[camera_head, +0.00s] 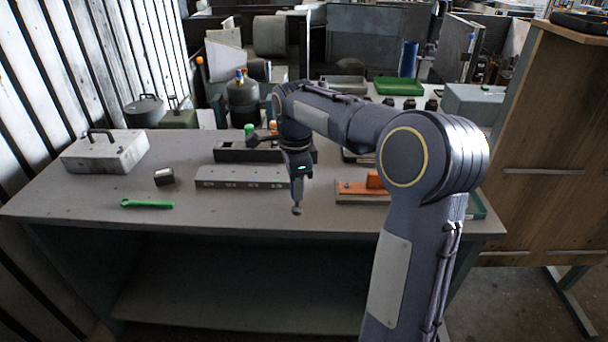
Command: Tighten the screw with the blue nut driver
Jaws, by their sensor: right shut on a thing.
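My right gripper (298,178) is over the front middle of the workbench, pointing down. It is shut on a slim grey tool with a rounded lower end (297,209), which looks like the nut driver. I cannot make out the screw. My left gripper is not in view.
On the bench (75,205) are a green wrench (147,204), a small dark block (164,177), a grey case with a handle (105,153) and a dark tray (232,153) with green and orange-topped items behind. An orange part (352,188) sits right, partly behind my arm.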

